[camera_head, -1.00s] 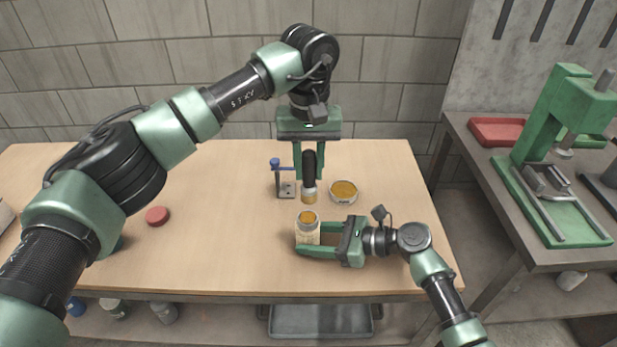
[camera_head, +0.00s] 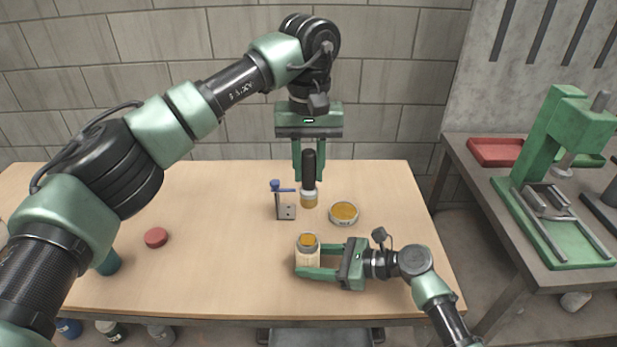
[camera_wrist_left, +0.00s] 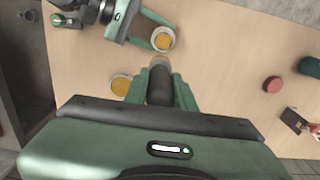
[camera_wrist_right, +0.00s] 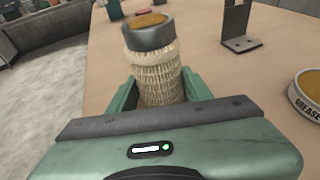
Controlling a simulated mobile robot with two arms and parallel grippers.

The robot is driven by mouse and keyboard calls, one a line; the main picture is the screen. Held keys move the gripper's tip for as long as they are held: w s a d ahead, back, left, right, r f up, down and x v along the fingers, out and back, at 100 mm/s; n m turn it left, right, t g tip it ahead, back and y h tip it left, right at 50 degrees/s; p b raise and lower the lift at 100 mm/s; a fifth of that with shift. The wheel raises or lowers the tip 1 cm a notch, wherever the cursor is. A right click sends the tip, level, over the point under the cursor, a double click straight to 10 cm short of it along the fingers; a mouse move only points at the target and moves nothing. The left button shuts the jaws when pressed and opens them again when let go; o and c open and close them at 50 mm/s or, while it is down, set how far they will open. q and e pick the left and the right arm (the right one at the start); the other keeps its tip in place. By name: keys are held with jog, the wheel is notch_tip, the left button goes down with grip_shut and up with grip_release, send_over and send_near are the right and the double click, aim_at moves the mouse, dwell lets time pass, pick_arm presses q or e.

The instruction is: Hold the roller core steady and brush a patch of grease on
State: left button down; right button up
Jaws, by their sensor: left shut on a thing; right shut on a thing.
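The roller core (camera_head: 307,258) is a pale mesh tube with a grey band and an orange-brown top. It stands upright near the table's front edge, and its mesh shows close up in the right wrist view (camera_wrist_right: 155,75). My right gripper (camera_head: 304,262) is shut around its side. My left gripper (camera_head: 309,175) points down and is shut on the black handle of a brush (camera_head: 309,199). The brush's pale tip points down behind the core, apart from it. The round grease tin (camera_head: 343,213), full of yellow-brown grease, is right of the brush; it also shows in the right wrist view (camera_wrist_right: 308,98).
A metal bracket with a blue knob (camera_head: 285,205) stands just left of the brush. A red disc (camera_head: 156,237) and a dark green cup (camera_head: 108,263) lie further left. A side bench at right holds a green press (camera_head: 545,150) and red tray (camera_head: 495,152).

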jog(key=shift+f, duration=0.1)
jog(key=o, duration=1)
jog(key=shift+o, duration=0.2)
jog(key=v, duration=1.2)
jog(key=shift+s, duration=0.2)
